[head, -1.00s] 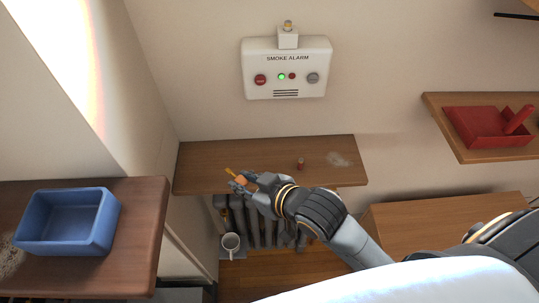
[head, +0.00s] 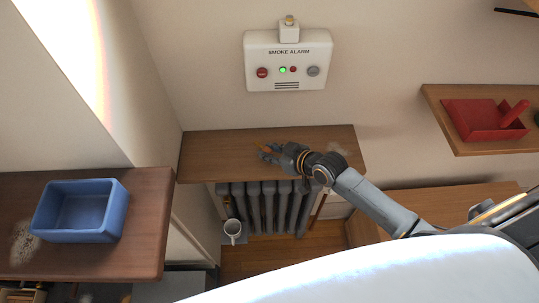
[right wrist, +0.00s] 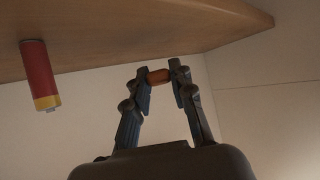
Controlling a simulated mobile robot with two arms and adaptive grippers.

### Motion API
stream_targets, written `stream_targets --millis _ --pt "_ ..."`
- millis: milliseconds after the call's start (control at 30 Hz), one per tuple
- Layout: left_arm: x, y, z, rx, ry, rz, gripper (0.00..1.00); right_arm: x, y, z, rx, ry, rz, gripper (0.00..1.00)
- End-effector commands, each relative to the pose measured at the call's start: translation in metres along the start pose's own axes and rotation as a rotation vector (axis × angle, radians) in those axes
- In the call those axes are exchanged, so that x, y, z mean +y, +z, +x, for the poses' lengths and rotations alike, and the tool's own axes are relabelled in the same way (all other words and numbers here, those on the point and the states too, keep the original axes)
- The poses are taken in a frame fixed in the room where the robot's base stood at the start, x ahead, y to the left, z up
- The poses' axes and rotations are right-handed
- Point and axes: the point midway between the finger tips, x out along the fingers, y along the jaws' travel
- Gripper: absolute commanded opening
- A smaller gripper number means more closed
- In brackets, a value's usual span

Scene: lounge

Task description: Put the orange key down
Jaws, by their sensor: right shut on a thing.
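My right gripper (head: 266,152) is shut on the orange key (head: 261,148), which is mostly hidden by the fingers in the head view. The hand is over the wooden wall shelf (head: 215,150) under the smoke alarm. In the right wrist view, the fingertips (right wrist: 159,76) pinch a short orange piece of the key (right wrist: 158,77). The shelf surface (right wrist: 130,28) is close to the key there; I cannot tell if they touch. My left gripper is not in view.
A red and yellow battery-like cylinder (right wrist: 40,76) stands on the shelf, seen upside down in the wrist view. The shelf's left part is clear. A blue bin (head: 60,236) stands at left.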

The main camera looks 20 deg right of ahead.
Motion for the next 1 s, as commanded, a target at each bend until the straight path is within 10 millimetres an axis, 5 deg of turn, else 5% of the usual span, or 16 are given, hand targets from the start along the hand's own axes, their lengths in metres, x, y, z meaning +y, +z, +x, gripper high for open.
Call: stream_targets --millis 200,967,1000 --pt "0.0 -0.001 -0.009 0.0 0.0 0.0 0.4 -0.002 0.019 0.011 -0.002 -0.003 0.002 0.0" --pt "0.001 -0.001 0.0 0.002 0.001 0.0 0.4 -0.003 0.035 0.018 -0.01 -0.004 0.002 0.0" --pt "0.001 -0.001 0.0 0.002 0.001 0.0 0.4 -0.004 0.035 0.018 -0.012 -0.005 0.002 0.27"
